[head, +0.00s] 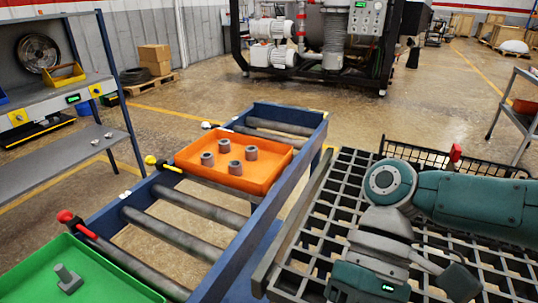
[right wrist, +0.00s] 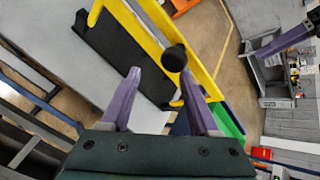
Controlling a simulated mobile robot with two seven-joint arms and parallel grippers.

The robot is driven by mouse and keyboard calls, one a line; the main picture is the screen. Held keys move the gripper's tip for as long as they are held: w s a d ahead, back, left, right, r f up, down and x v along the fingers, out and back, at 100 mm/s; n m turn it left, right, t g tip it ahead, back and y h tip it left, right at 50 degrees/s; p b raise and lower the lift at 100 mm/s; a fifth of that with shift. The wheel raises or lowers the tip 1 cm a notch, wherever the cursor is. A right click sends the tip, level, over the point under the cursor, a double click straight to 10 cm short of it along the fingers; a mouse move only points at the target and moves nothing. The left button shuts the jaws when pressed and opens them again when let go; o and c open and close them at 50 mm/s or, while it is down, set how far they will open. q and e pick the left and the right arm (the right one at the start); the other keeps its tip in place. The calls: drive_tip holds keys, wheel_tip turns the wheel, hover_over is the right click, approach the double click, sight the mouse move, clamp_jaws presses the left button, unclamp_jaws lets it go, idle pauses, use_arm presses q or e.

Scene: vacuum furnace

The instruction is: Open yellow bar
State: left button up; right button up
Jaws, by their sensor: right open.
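I cannot tell whether the two views show the same bar.
The orange tray holds several grey cylinders. A red-ended bar (head: 68,219) lies by the green tray (head: 90,277) at lower left. A grey grid (head: 320,240) lies under my right arm. A shelf bench (head: 70,142) stands left; floor beyond the conveyor is open.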

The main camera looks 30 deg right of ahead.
drive_tip(key=o, duration=0.3)
drive_tip(key=shift+s+d, duration=0.2)
drive_tip(key=shift+s, duration=0.15)
drive_tip(key=shift+w+r, duration=0.1)
drive_tip(key=b+v, duration=0.2)
drive_tip(key=v, duration=0.8)
drive_tip(key=shift+a, duration=0.2)
